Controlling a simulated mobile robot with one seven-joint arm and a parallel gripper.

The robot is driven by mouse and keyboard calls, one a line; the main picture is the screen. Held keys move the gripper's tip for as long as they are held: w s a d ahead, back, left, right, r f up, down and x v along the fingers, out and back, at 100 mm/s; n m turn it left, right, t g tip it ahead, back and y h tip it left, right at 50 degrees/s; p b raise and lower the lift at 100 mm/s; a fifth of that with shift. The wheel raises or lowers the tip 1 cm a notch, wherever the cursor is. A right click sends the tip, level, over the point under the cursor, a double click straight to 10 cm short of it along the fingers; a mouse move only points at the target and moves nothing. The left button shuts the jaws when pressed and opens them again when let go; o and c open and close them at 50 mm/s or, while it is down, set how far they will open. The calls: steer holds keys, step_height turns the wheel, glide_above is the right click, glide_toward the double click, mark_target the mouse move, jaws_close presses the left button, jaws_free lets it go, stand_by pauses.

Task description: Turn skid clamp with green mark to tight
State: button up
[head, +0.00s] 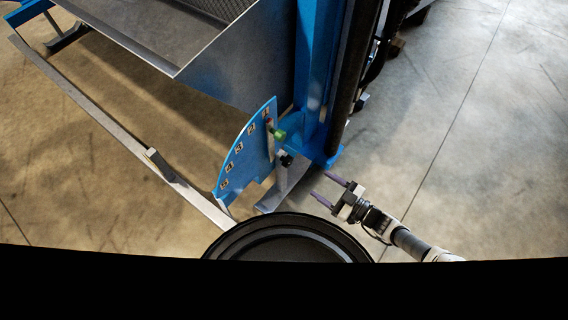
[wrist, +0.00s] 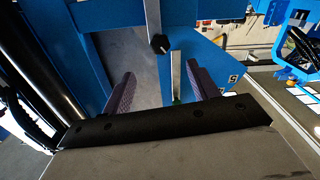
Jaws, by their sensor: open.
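A green piece (head: 279,135) sits at the edge of the blue curved plate (head: 243,150) in the head view. Just below it is a dark knob (head: 286,160) at the top of a grey upright bar. A black knob (wrist: 159,44) on a grey bar also shows in the wrist view, straight ahead between my fingertips, with a small green patch (wrist: 177,99) lower down. I cannot tell for sure which part is the clamp. My gripper (head: 321,186) is open and empty, right of the dark knob and apart from it. Its fingers also show in the wrist view (wrist: 161,69).
The blue machine post (head: 312,80) rises behind the plate. A large grey tray (head: 230,60) is at upper left. A long grey rail (head: 95,110) runs along the floor at left. The floor right of my arm (head: 480,150) is clear.

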steer(key=x, duration=1.3)
steer(key=shift+w+a, duration=0.15)
steer(key=shift+a, duration=0.05)
steer(key=c, duration=1)
